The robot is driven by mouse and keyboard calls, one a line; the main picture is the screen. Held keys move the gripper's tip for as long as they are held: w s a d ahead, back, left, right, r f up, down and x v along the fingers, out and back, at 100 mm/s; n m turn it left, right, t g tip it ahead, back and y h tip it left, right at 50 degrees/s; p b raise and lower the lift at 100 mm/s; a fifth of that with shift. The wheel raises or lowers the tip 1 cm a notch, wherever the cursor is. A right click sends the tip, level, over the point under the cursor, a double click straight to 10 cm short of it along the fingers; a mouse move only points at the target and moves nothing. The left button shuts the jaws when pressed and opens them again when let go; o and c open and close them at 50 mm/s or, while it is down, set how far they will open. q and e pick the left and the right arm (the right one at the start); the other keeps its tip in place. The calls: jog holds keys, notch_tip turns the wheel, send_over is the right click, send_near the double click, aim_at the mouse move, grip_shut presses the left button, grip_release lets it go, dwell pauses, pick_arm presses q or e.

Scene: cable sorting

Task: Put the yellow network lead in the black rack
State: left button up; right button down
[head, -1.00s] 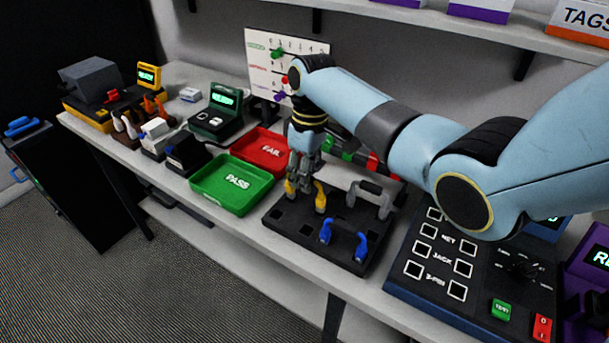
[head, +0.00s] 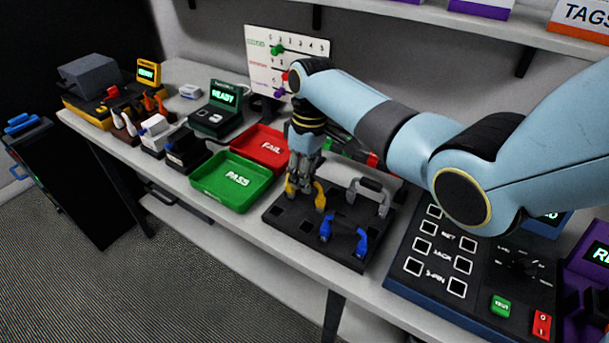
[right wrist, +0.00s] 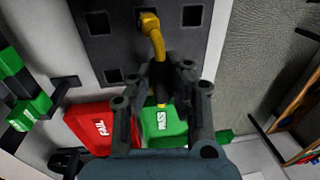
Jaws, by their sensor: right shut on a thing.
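The yellow network lead (head: 291,190) is a short arched cable with a plug at each end, at the far left part of the black rack (head: 287,228). My right gripper (head: 306,174) is above the rack, pointing down, shut on the yellow lead. In the right wrist view the lead (right wrist: 156,40) runs from between the fingers (right wrist: 163,95) to a plug at the rack face (right wrist: 112,48). I cannot tell whether its plugs are seated in the holes; the fingers hide its middle. A blue lead (head: 342,235) and a grey lead (head: 370,188) stand in the rack. My left gripper is not in view.
A green PASS tray (head: 232,200) and a red FAIL tray (head: 270,143) lie left of the rack. A dark blue tester panel (head: 410,290) with sockets and buttons stands to the right. A white chart board (head: 262,58) stands behind. The bench's front edge is close to the rack.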

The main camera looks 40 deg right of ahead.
jog(key=shift+f, duration=0.3)
dwell(0.5)
jog(key=c, duration=0.7)
grip_release()
notch_tip(320, 180, up, 3)
jog(key=p, duration=0.3)
jog(key=shift+r+p, duration=0.85)
jog(key=shift+r, duration=1.65)
